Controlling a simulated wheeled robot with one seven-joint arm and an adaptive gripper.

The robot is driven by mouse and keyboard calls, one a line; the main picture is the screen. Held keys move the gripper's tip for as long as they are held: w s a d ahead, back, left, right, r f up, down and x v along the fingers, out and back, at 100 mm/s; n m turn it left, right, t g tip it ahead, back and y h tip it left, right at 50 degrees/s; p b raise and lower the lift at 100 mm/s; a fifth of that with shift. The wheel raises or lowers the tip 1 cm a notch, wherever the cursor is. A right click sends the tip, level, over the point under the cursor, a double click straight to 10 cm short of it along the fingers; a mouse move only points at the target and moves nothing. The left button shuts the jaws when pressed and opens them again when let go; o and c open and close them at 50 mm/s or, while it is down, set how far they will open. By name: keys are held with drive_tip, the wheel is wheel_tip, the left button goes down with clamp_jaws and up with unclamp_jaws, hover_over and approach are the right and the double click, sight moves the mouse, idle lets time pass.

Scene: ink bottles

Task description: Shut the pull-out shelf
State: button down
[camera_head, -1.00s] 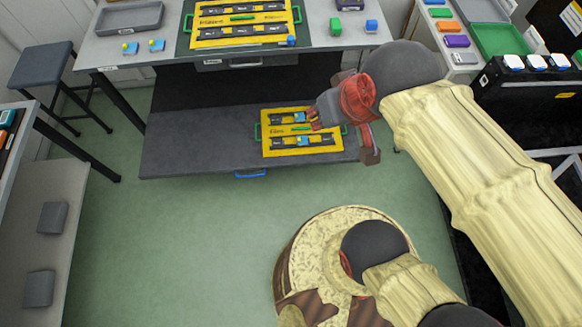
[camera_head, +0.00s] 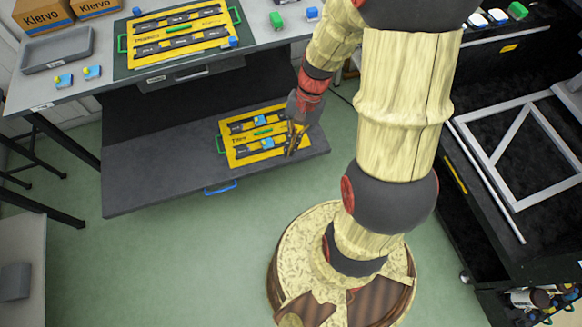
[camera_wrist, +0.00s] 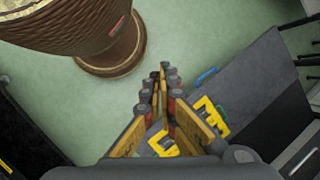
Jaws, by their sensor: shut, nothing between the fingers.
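The dark grey pull-out shelf (camera_head: 150,175) stands out from under the table, and it also shows in the wrist view (camera_wrist: 255,85). Its blue handle (camera_head: 221,188) is on the front edge, seen also in the wrist view (camera_wrist: 206,76). A yellow tray (camera_head: 240,161) with black strips and blue blocks lies on the shelf's right part. My gripper (camera_head: 291,153) is shut and empty, pointing down by the tray's right side, near the shelf's right end. It is to the right of the handle and apart from it. In the wrist view my fingers (camera_wrist: 159,75) partly hide the tray.
The table (camera_head: 95,75) above carries another yellow tray (camera_head: 180,33), a grey tray (camera_head: 57,49), boxes and small blocks. A black cabinet with a metal frame (camera_head: 540,150) stands at the right. Green floor (camera_head: 150,260) is clear before the shelf.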

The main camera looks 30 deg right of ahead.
drive_tip(key=w+d+f+n+t+b, duration=0.1)
drive_tip(key=w+d+f+n+t, duration=0.15)
drive_tip(key=f+n, duration=1.1)
drive_tip(key=w+d+f+n+t+y+b, duration=0.1)
drive_tip(key=w+d+f+n+t+b, duration=0.15)
drive_tip(key=f+n, duration=1.15)
drive_tip(key=w+d+f+n+t+b, duration=0.2)
drive_tip(key=f+n, duration=0.5)
drive_tip(key=f, duration=1.4)
drive_tip(key=w+d+f+m+t+h+p, duration=0.1)
drive_tip(key=w+d+f+m+h, duration=0.2)
drive_tip(key=d+m, duration=0.6)
drive_tip(key=w+a+f+m+b, duration=0.2)
drive_tip(key=w+a+f+b, duration=0.1)
drive_tip(key=w+f+b, duration=0.2)
drive_tip(key=w+f, duration=0.2)
drive_tip(key=w, duration=0.2)
drive_tip(key=shift+a+f, duration=0.25)
drive_tip(key=shift+f, duration=0.05)
drive_tip(key=shift+r, duration=0.1)
